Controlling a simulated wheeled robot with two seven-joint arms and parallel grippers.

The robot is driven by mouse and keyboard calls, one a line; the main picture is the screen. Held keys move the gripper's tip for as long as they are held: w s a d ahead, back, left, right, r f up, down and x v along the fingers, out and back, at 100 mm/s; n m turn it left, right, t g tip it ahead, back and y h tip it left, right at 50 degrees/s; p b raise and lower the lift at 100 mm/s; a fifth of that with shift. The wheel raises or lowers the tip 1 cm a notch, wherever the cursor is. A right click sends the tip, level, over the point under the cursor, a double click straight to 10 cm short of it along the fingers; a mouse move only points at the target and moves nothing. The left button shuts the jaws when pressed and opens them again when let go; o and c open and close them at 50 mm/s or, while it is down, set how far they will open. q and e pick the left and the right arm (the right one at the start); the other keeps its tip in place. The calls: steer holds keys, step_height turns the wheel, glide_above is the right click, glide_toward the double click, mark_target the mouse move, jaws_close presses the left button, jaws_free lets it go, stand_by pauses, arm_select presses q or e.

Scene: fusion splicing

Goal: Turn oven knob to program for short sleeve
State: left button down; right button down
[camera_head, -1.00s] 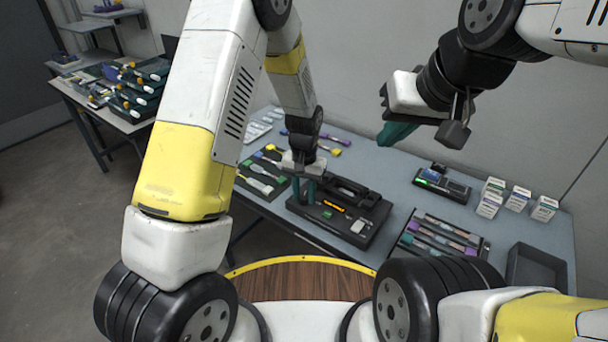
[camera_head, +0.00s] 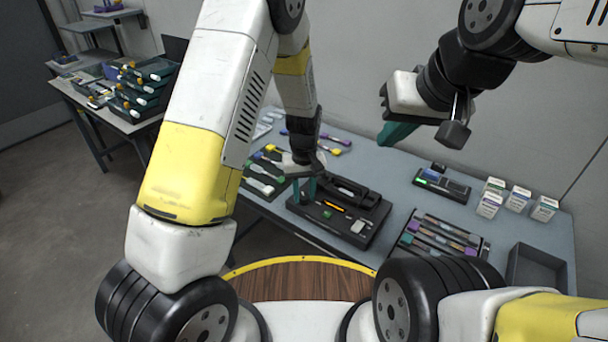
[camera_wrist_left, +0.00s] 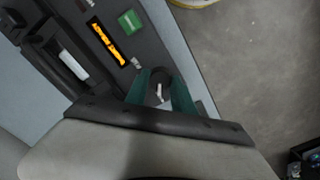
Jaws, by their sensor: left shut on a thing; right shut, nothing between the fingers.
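The fusion splicer, a black unit (camera_head: 367,232), stands on the table and has an orange display (camera_head: 333,206) and a green button (camera_head: 326,214). Its round dark knob (camera_wrist_left: 159,88) with a pale pointer line shows in the left wrist view, between the two green fingers. My left gripper (camera_head: 304,190) is shut on this knob at the unit's left end; it also shows in the left wrist view (camera_wrist_left: 160,92). The orange display (camera_wrist_left: 105,41) and green button (camera_wrist_left: 130,20) sit beside the knob there. My right gripper (camera_head: 397,133) is shut and empty, raised above the table's back.
A tray of tools (camera_head: 261,184) lies left of the unit. A tray of sleeves (camera_head: 440,244) lies to its right. Several small white boxes (camera_head: 517,200), a small device (camera_head: 441,186) and an empty dark bin (camera_head: 537,268) are further right. A side table (camera_head: 97,100) stands at left.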

stand_by(0.3)
arm_select(q)
steer(key=c, duration=1.1)
jaws_free()
steer(key=shift+r, duration=3.95)
steer(key=shift+r, duration=0.1)
step_height(320, 180, up, 10)
steer(key=t+h, duration=0.1)
steer(key=h, duration=0.1)
glide_above(304, 196)
steer(key=s+a, duration=0.3)
steer(key=a, duration=0.1)
steer(key=s+a+r+m+t, duration=0.1)
steer(key=s+a+r, duration=0.2)
steer(key=s+r, duration=0.1)
steer(key=s+a+r+t, duration=0.2)
steer(key=s+a+r, duration=0.2)
steer(key=s, duration=0.3)
steer(key=s+a+r+m+t, duration=0.1)
steer(key=s+a+r+t, duration=0.1)
steer(key=s+r, duration=0.4)
steer(key=shift+a+m, duration=0.3)
steer(key=shift+a, duration=0.4)
